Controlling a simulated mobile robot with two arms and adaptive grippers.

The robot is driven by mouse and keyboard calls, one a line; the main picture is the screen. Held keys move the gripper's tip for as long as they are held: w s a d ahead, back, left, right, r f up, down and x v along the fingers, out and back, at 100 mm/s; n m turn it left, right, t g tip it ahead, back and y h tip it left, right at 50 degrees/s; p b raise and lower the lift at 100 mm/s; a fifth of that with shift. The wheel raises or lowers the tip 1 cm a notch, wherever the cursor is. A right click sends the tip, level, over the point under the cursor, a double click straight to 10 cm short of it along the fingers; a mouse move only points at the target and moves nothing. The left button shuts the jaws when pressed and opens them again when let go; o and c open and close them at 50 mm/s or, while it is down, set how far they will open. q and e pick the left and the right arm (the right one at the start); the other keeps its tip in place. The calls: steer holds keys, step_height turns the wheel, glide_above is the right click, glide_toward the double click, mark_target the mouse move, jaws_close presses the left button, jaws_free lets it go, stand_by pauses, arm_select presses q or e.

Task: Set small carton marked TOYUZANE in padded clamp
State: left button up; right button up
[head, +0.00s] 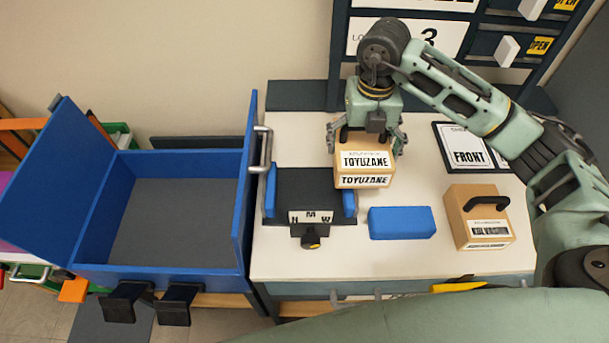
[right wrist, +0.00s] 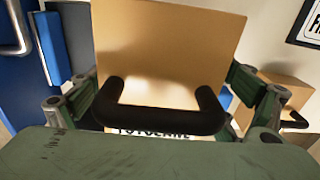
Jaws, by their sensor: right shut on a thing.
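The small carton marked TOYUZANE (head: 364,168) is tan with white labels and hangs upright under my right gripper (head: 366,140). The gripper is shut on the carton; in the right wrist view the carton (right wrist: 165,50) fills the middle, its black handle (right wrist: 165,118) between the fingers. The padded clamp (head: 310,187) is a dark block with blue pads on its left and right sides, a front scale marked H, M, W and a black knob (head: 310,240). The carton is to the right of the clamp's bed, apart from it as far as I can tell. My left gripper is not in view.
A blue block (head: 402,222) lies in front of the carton. A second tan carton with a black handle (head: 478,215) stands at the right. A sign reading FRONT (head: 468,150) lies behind it. An open blue box (head: 180,165) is left of the white table (head: 300,262).

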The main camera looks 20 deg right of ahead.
steer(key=a+f+p, duration=0.1)
steer(key=a+f, duration=0.1)
steer(key=a, duration=0.1)
steer(key=a+f+p, duration=0.1)
steer(key=a+f, duration=0.1)
steer(key=a, duration=0.2)
steer(key=w+a+f+p, duration=0.1)
steer(key=a+f, duration=0.1)
steer(key=a, duration=0.2)
steer(key=shift+w+a+f+p, duration=0.1)
steer(key=shift+a+f+p, duration=0.1)
steer(key=shift+f+p, duration=0.1)
step_height(320, 180, down, 3)
steer(key=shift+r+p, duration=0.1)
steer(key=shift+p, duration=0.55)
steer(key=shift+f, duration=0.65)
steer(key=o, duration=1.1)
steer(key=shift+f, duration=0.1)
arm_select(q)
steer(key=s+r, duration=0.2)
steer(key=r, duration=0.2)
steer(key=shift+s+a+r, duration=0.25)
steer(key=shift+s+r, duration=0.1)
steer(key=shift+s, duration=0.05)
arm_select(e)
steer(key=shift+o, duration=1)
